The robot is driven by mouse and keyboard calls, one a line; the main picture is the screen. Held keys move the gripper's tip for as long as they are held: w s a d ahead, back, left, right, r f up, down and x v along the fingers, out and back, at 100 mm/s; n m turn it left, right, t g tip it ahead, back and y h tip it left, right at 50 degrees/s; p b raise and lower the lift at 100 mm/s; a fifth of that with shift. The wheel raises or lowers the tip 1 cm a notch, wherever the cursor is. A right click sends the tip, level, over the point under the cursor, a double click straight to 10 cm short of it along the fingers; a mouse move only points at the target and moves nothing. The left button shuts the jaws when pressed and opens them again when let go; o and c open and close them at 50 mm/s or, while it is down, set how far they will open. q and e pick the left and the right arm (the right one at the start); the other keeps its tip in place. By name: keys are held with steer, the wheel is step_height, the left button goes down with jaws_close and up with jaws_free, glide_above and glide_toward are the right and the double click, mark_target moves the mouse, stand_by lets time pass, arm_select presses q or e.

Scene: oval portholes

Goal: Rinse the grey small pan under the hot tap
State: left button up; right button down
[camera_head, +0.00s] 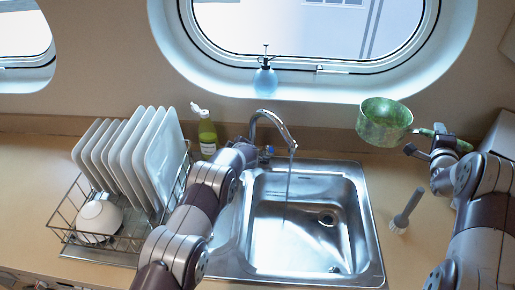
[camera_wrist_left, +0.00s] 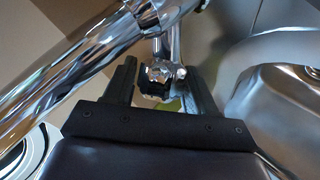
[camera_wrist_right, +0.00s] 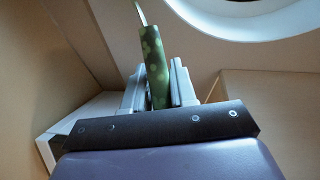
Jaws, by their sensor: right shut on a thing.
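A small pan (camera_head: 384,122), mottled green rather than grey, is held up at the right, above the counter beyond the sink's right edge. My right gripper (camera_head: 436,141) is shut on its green handle (camera_wrist_right: 154,65). The curved chrome tap (camera_head: 272,120) stands behind the sink (camera_head: 300,215), and a thin stream of water (camera_head: 288,182) falls from its spout. A blue-marked tap knob (camera_head: 268,152) shows right of the tap's base. My left gripper (camera_wrist_left: 160,82) is open, its fingers on either side of a chrome tap part (camera_wrist_left: 158,76); the forearm hides it in the head view.
A dish rack (camera_head: 70,232) with white plates and a bowl (camera_head: 100,218) stands left of the sink. A green bottle (camera_head: 207,134) is behind it, a blue spray bottle (camera_head: 265,80) on the porthole sill. The basin looks empty.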

arm_select(q)
steer(key=shift+o, duration=0.8)
arm_select(e)
steer(key=shift+r, duration=0.2)
arm_select(q)
steer(key=shift+s+d+r, duration=0.2)
steer(key=shift+s+r, duration=0.15)
steer(key=shift+s, duration=0.05)
arm_select(e)
steer(key=shift+f+b, duration=0.95)
arm_select(q)
steer(key=v, duration=1.1)
steer(key=shift+f, duration=0.1)
